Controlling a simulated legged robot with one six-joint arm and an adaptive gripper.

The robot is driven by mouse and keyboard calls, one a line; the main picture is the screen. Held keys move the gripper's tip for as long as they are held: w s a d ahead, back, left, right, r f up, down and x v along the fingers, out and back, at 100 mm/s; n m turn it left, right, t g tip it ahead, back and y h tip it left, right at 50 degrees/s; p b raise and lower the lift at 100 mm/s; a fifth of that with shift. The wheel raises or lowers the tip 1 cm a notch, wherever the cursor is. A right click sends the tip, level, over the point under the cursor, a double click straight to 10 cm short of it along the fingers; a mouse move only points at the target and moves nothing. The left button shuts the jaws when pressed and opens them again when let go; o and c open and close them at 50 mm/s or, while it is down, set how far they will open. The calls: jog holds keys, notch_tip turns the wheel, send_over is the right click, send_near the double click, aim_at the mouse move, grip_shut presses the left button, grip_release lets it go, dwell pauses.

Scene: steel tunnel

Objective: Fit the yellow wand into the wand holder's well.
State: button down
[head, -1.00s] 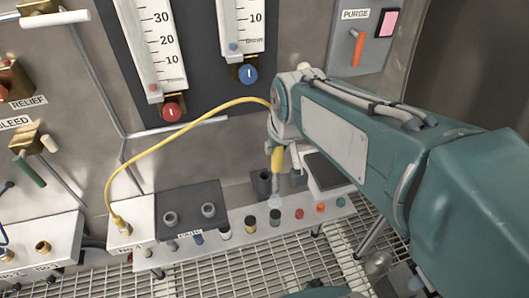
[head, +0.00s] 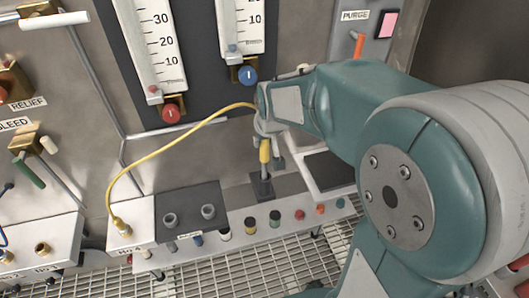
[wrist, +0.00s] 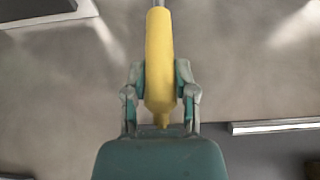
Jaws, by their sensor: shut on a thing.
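The yellow wand (head: 264,152) is upright, its grey tip pointing down. My gripper (head: 268,142) is shut on the wand's yellow handle. In the wrist view the handle (wrist: 159,50) lies between the two fingers of my gripper (wrist: 160,88). The wand holder (head: 262,190) is a small dark block on the shelf against the steel wall. The wand's tip lines up with the top of the holder in the head view. I cannot tell whether the tip is inside the well or just above it, as the well's opening is hidden.
A yellow hose (head: 165,148) arcs from a brass fitting (head: 120,225) to my gripper. A dark block with two round sockets (head: 188,216) stands left of the holder. Coloured caps (head: 275,218) line the shelf front.

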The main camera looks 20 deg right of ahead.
aim_at(266, 151)
jog(key=shift+f, duration=2.65)
jog(key=shift+c, duration=2)
grip_release()
jog(key=v, duration=1.2)
jog(key=s+r+t, duration=0.1)
jog(key=s+r, duration=0.1)
jog(key=s, duration=1.4)
jog(key=shift+r, duration=0.3)
